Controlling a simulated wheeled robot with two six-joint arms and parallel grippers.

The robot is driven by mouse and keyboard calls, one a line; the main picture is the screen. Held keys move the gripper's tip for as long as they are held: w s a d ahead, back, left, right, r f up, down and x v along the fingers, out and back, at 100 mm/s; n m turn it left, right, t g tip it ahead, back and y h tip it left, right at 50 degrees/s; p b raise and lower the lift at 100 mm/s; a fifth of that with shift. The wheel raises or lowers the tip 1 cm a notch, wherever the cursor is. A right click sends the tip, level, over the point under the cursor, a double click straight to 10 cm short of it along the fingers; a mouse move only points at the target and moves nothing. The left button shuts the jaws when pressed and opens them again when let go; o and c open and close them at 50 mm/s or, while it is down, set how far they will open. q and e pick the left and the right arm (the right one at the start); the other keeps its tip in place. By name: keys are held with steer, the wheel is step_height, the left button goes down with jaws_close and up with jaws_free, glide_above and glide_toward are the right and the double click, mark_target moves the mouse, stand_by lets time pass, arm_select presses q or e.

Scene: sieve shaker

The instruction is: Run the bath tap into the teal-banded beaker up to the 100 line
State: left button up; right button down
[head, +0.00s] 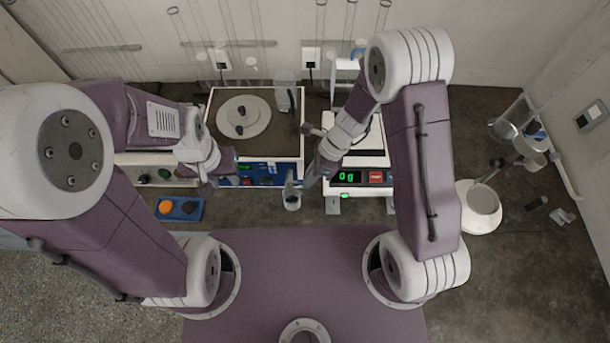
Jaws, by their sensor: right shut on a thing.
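The bath (208,135) is a white-rimmed box with a dark top, a round grey lid and a blue front panel (270,172). A small grey tap (290,182) seems to stick out from the panel's right end. A small clear beaker (292,203) is just below the tap; its band and lines are too small to read. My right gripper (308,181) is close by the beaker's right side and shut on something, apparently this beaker. My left gripper (206,190) is left of the bath's front panel; its fingers are too small to judge.
A white balance (360,178) with a green display stands right of the bath. A blue box with orange and dark buttons (180,208) lies at front left. A clear vessel (285,82) stands at the bath's back. A lamp-like white stand (482,205) and glassware (515,120) are at right.

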arm_select(q)
steer(key=shift+r, duration=0.65)
arm_select(e)
steer(key=shift+w+r+n, duration=0.1)
steer(key=shift+w+n, duration=0.25)
steer(key=shift+n, duration=0.15)
steer(key=c, duration=1.4)
jaws_free()
steer(key=shift+a, duration=0.1)
arm_select(q)
steer(key=shift+a, duration=0.15)
arm_select(e)
steer(key=v, duration=0.9)
steer(key=shift+w, duration=0.15)
steer(key=shift+a, duration=0.1)
